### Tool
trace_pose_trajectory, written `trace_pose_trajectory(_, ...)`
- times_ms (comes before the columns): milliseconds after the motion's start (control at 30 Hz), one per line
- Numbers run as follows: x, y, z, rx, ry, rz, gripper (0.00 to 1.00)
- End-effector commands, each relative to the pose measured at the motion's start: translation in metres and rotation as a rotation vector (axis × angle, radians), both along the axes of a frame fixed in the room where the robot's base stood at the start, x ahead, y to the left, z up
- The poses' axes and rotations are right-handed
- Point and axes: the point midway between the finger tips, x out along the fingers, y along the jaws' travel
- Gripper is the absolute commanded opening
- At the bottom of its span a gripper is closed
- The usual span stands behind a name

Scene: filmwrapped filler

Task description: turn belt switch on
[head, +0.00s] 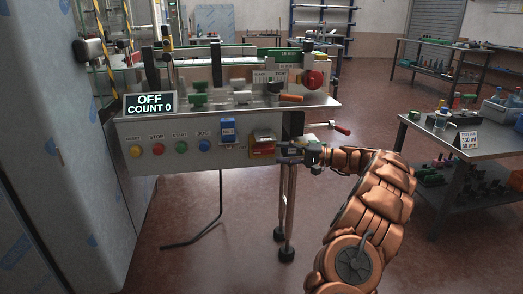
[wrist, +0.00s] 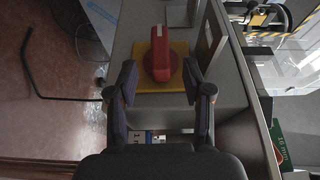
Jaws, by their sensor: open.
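The belt switch is a red rotary handle (wrist: 160,53) on a yellow plate (wrist: 178,86), mounted on the machine's front panel. In the head view the switch (head: 262,148) sits at the panel's right end, partly hidden by my gripper. My gripper (head: 287,152) is just to its right, in front of the panel. In the wrist view my gripper (wrist: 160,78) is open, one finger on each side of the red handle's near end. A gap shows at the left finger; contact at the right finger cannot be told. The display (head: 149,104) reads OFF, COUNT 0.
Yellow, red, green and blue buttons (head: 181,147) and a blue-covered box (head: 228,131) lie left of the switch. Orange-handled levers (head: 291,97) and a red knob (head: 313,79) are above. A side table (head: 461,149) stands right. The floor below is mostly clear.

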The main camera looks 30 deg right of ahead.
Motion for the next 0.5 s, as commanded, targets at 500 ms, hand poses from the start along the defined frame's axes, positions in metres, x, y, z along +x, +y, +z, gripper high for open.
trace_pose_trajectory(500, 0.038, 0.032, -0.001, 0.000, 0.000, -0.021, 0.50)
